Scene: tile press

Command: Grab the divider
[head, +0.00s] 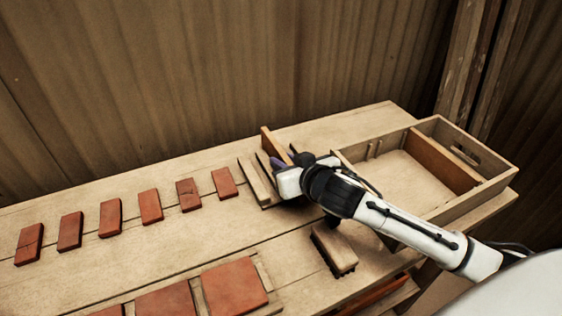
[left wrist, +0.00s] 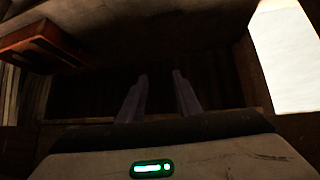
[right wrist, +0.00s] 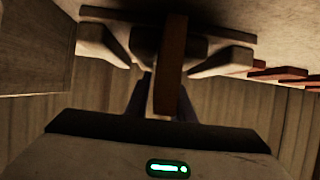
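The divider is a thin brown wooden board (head: 272,146) standing upright in the slotted wooden rack (head: 257,183) on the bench. In the right wrist view, the divider (right wrist: 171,55) shows edge-on between the fingers and partly hides the right-hand finger. My right gripper (head: 284,162) is at the rack, with its fingers apart on either side of the divider; contact is not clear. My left gripper (left wrist: 160,85) is outside the head view. In the left wrist view its fingers are apart with nothing between them.
A wooden box (head: 452,210) with a brown board inside stands right of the rack. A brush (head: 334,250) lies in front of the rack. Several red tiles (head: 150,207) lie in a row to the left, and larger tiles (head: 234,287) lie nearer. Bare bench lies between the rows.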

